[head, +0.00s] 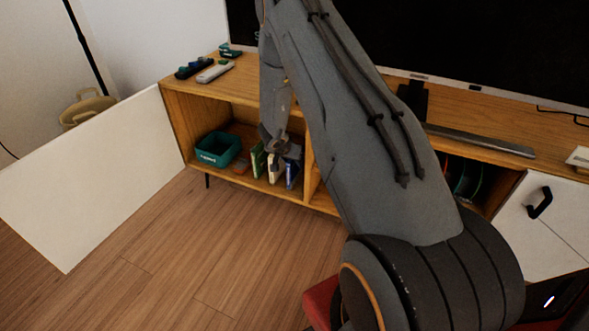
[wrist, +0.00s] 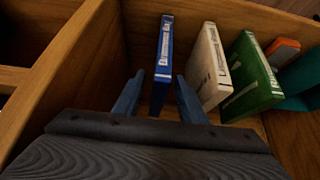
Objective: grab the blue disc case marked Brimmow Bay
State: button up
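The blue disc case (wrist: 164,52) stands upright on its edge in the open cabinet compartment, with white lettering on its spine that is too blurred to read surely. It also shows in the head view (head: 292,172), partly behind my gripper. My gripper (wrist: 160,76) is open, with one finger on each side of the blue case. A gap shows between the left finger and the case; the right finger is close to it, and I cannot tell whether it touches. In the head view my gripper (head: 274,146) is at the compartment's front, above the cases.
A white case (wrist: 209,68) and a green case (wrist: 254,80) stand to the right of the blue one. An orange item (wrist: 283,49) and a teal bin (head: 218,149) are beyond. The white cabinet door (head: 95,180) hangs open. A wooden divider (wrist: 75,70) is close left.

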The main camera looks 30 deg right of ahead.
aim_at(295, 165)
jog(key=b+x, duration=0.2)
jog(key=x, duration=0.3)
jog(key=shift+s, duration=0.1)
jog(key=shift+r, duration=0.1)
grip_shut()
jog(key=shift+r, duration=0.1)
